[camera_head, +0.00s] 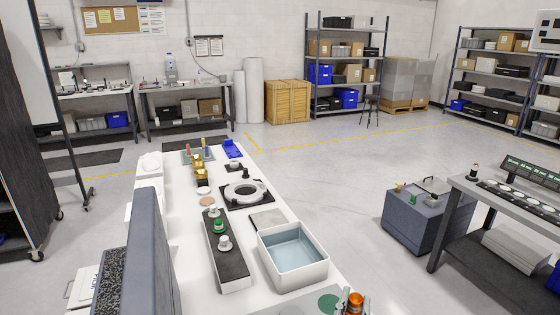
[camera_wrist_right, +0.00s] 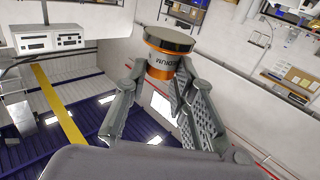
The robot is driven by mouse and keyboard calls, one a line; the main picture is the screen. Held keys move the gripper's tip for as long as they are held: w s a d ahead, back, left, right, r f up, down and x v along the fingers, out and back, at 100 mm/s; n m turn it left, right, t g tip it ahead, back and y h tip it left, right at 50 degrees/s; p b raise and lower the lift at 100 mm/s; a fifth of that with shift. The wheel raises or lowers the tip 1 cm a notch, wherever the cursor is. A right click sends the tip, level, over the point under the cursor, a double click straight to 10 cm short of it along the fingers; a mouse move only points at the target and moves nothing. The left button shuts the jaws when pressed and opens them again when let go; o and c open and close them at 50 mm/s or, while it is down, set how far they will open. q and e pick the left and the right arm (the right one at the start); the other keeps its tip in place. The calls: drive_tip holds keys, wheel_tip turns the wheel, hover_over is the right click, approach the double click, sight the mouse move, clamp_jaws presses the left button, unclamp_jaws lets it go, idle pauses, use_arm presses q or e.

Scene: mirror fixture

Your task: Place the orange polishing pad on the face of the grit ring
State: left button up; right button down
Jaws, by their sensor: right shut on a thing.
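The orange polishing pad (camera_wrist_right: 163,62) is a short cylinder with an orange band, partly readable dark lettering and a grey-brown flat face. My right gripper (camera_wrist_right: 160,82) is shut on it. In the head view, the orange pad (camera_head: 355,303) and right gripper (camera_head: 352,309) show at the bottom edge, mostly cut off, in front of the white basin. A pale ring (camera_head: 260,187) that looks like the grit ring lies flat on a black square base in the middle of the white bench, well beyond the gripper. Its face is bare. My left gripper is not in view.
A white basin of water (camera_head: 318,270) stands between the right gripper and the ring. A dark rack (camera_head: 230,263) with a green-topped and white-topped pieces stands left of it. A green disc (camera_head: 328,303) lies near the front. A grey upright panel (camera_head: 153,250) blocks the lower left.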

use_arm(q)
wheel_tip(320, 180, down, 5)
drive_tip(key=b, duration=0.4)
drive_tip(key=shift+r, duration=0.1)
use_arm(e)
drive_tip(key=s+d+f+n+t+y, duration=0.1)
drive_tip(key=s+d+f+n+y, duration=0.2)
drive_tip(key=s+f+y, duration=0.4)
drive_tip(key=s+n, duration=0.1)
drive_tip(key=s, duration=0.2)
drive_tip(key=shift+s+f, duration=0.25)
drive_tip(key=shift+s, duration=0.15)
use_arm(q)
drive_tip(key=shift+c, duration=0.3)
use_arm(e)
drive_tip(key=shift+f+n, duration=0.1)
drive_tip(key=shift+n, duration=0.2)
